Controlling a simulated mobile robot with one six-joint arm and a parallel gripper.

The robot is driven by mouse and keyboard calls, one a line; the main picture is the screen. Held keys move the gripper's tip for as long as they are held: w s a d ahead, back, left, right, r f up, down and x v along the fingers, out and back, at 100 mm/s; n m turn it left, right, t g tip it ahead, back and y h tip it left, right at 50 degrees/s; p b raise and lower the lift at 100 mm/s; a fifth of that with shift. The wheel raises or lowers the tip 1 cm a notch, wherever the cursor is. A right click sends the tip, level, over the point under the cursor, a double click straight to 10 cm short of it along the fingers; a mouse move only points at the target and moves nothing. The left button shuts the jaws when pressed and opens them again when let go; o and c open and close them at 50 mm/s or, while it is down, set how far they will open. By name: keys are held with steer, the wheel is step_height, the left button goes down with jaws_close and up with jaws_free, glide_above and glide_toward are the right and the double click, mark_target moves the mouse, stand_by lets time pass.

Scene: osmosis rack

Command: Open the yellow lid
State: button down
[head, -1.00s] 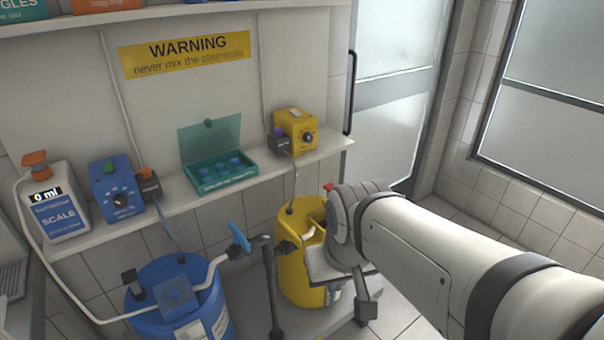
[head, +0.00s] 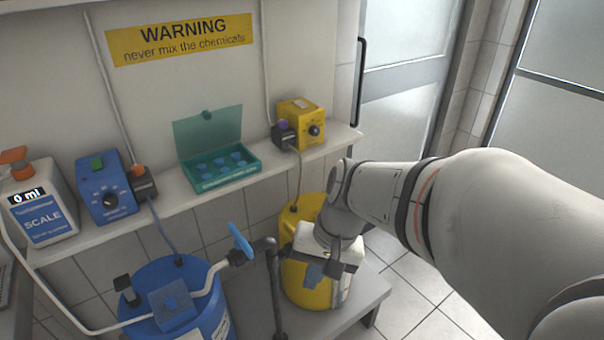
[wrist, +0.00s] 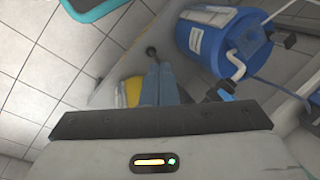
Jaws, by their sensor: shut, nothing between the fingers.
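The yellow barrel (head: 294,277) stands on a low grey platform below the wall shelf. My arm and gripper cover much of its top and right side in the head view, so I cannot make out the lid or whether it is open. A small yellow patch (wrist: 132,91) shows beside my fingers in the wrist view. My gripper (wrist: 159,84) is shut with nothing between its blue fingers; in the head view its blue fingertips (head: 314,272) are in front of the barrel. I cannot tell whether they touch it.
A blue barrel (head: 214,318) with a blue-handled valve (head: 241,241) and a dark pipe (head: 273,285) stand left of the yellow barrel. The shelf above holds a teal box (head: 226,182), a yellow pump box (head: 301,123), a blue one (head: 107,192) and a scale (head: 40,208).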

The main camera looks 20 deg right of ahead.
steer(key=w+d+f+m+t+y+b, duration=0.2)
steer(key=w+f+m+t+y+b, duration=0.15)
steer(key=w+f+m+y, duration=0.3)
steer(key=w+d+f+m+t+y+b, duration=0.2)
steer(key=w+d+f+m+y+b, duration=0.15)
steer(key=w+f+m, duration=0.4)
steer(key=w+d+f+m+t+h+b, duration=0.25)
steer(key=w+d+f+m+t, duration=0.3)
steer(key=d, duration=0.45)
steer(key=w+d+f+m+t+h+b, duration=0.2)
steer(key=d+f+m+t+h, duration=0.3)
steer(key=d+m, duration=0.4)
steer(key=shift+n+t+y, duration=0.35)
steer(key=shift+t+y, duration=0.2)
steer(key=shift+t, duration=0.05)
steer(key=x, duration=0.9)
steer(key=shift+w+r, duration=0.2)
steer(key=shift+w, duration=0.1)
steer(key=shift+w+a+r+p, duration=0.1)
steer(key=shift+w+r+p, duration=0.05)
steer(key=shift+w+r, duration=0.3)
steer(key=shift+w+a+r+p, duration=0.15)
steer(key=shift+w+r, duration=0.2)
steer(key=shift+r, duration=0.2)
steer(key=shift+w+a+r, duration=0.15)
steer(key=shift+w+r, duration=0.3)
steer(key=shift+r, duration=0.05)
